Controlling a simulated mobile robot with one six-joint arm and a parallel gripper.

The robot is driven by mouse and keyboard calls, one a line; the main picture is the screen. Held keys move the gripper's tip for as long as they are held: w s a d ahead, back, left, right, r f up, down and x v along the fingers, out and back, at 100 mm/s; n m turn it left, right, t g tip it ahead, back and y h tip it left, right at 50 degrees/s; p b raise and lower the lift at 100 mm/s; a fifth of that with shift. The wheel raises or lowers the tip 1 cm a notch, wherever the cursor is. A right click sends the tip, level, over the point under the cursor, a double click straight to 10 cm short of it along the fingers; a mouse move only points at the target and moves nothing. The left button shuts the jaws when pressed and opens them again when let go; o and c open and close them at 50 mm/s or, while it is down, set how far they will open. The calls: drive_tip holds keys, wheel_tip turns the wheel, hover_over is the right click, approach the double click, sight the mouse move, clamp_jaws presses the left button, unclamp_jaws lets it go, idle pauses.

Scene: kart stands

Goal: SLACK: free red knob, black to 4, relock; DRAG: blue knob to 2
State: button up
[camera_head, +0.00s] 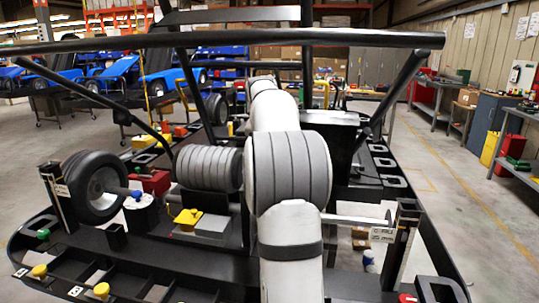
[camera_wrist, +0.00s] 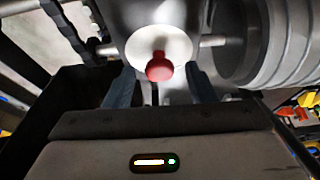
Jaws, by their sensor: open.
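In the wrist view a round red knob (camera_wrist: 159,68) stands out in front of a pale round disc (camera_wrist: 150,45). My gripper (camera_wrist: 160,82) is open, with one dark finger on each side of the red knob and a visible gap on both sides. In the head view my arm hides the gripper and this knob. A small blue knob (camera_head: 137,195) shows at the left, beside a black-tyred wheel and above a white cylinder. I cannot tell whether it is the task's blue knob. I cannot make out a black knob or any scale numbers.
A black bar (camera_head: 230,40) crosses the frame above my arm. Labelled posts stand at left (camera_head: 60,195) and right (camera_head: 400,240). Yellow knobs (camera_head: 102,290) line the front left. A grey ribbed cylinder (camera_wrist: 285,45) is close at right in the wrist view.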

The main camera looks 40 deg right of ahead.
drive_tip(key=c, duration=1)
drive_tip(key=shift+o, duration=0.2)
drive_tip(key=shift+m+p, duration=0.3)
drive_tip(key=shift+p, duration=0.05)
drive_tip(key=shift+w+a+r+m+g+h+p, duration=0.15)
drive_tip(key=shift+m+g+p, duration=0.1)
drive_tip(key=shift+m+p, duration=0.35)
drive_tip(key=shift+d+m+g+h+p, duration=0.15)
drive_tip(key=shift+m+g+p, duration=0.1)
drive_tip(key=shift+m+p, duration=0.35)
drive_tip(key=shift+w+a+m+g+h+p, duration=0.15)
drive_tip(key=shift+m+g+p, duration=0.15)
drive_tip(key=shift+m+p, duration=0.5)
drive_tip(key=shift+d+m+g+h+p, duration=0.15)
drive_tip(key=shift+m+g+p, duration=0.25)
drive_tip(key=shift+m, duration=0.6)
drive_tip(key=shift+a, duration=0.1)
drive_tip(key=o, duration=1)
drive_tip(key=shift+c, duration=0.2)
